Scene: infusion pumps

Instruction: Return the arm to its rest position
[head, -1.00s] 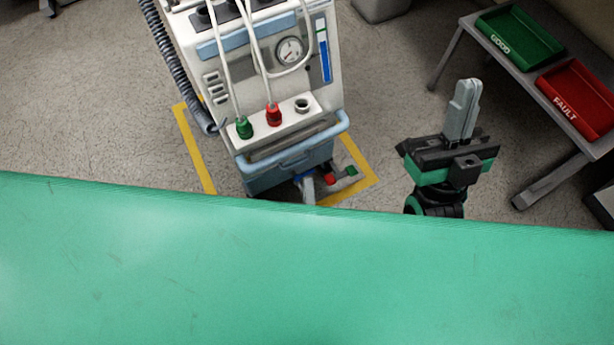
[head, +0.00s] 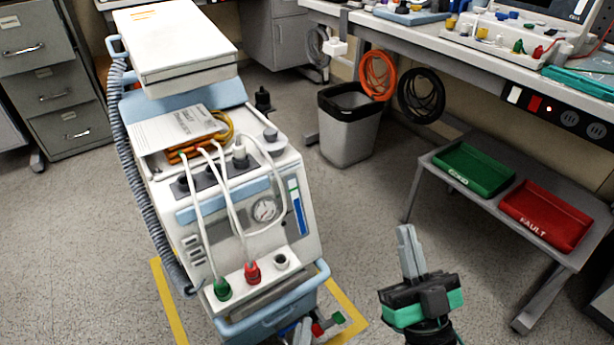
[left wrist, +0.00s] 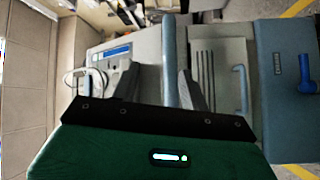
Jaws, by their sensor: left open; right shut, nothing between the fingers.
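My right gripper (head: 408,245) stands upright in the lower right of the head view, its two grey fingers together with nothing between them. My left gripper (left wrist: 157,78) shows in the left wrist view with its two dark fingers spread apart and empty. Behind its fingers are grey panels and a blue handle of equipment. In the head view, a small grey finger-like piece at the bottom edge, by the front of the pump cart, may be part of it; the rest is hidden or cut off.
The white and blue pump cart (head: 205,210) stands left of centre inside yellow floor lines. A low grey bench at right holds a green tray (head: 474,172) and a red FAULT tray (head: 545,217). A waste bin (head: 350,135) stands behind. Open floor lies between cart and bench.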

